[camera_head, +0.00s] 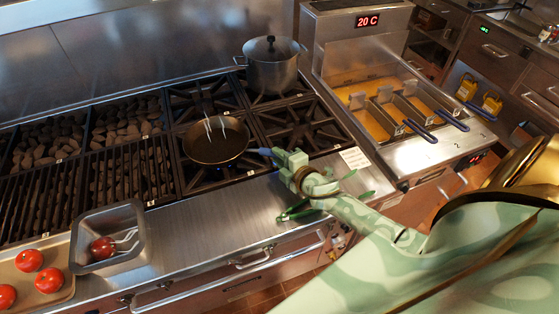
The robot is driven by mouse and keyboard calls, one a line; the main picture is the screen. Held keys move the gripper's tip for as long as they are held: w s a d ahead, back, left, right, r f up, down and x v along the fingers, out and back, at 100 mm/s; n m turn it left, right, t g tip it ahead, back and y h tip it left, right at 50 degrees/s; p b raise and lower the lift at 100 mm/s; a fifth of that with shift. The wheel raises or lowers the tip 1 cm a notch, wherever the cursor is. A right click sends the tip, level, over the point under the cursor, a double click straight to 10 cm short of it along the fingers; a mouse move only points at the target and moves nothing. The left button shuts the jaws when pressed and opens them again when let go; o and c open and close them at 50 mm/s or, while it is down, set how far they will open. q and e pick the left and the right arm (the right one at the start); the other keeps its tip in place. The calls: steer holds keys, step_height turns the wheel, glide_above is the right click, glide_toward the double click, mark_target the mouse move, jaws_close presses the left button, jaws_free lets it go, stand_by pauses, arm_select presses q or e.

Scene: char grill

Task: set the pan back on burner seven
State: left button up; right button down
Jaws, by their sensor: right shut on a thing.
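A dark round pan (216,142) is over the black burner grates, left of the middle of the stove. A pale two-pronged utensil (208,124) shows at the pan's far side. The pan's blue-grey handle (262,152) points right towards my right gripper (281,157). The gripper is shut on the end of the handle, and its fingertips are partly hidden. I cannot tell whether the pan touches the grates. The burner numbers are too small to read, so burner seven cannot be picked out. My left gripper is not in view.
A lidded steel pot (271,72) stands on the back right burner. A fryer (385,110) with baskets is to the right. A charcoal grill (90,160), a metal tray (108,225) and tomatoes (29,260) are to the left. The front right grate (300,125) is bare.

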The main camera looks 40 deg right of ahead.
steer(key=shift+r, duration=0.15)
steer(key=c, duration=1.2)
jaws_free()
steer(key=shift+f, duration=0.2)
steer(key=shift+c, duration=0.2)
steer(key=shift+s+r, duration=0.1)
steer(key=shift+r, duration=0.1)
steer(key=v, duration=1.2)
steer(key=shift+p, duration=0.3)
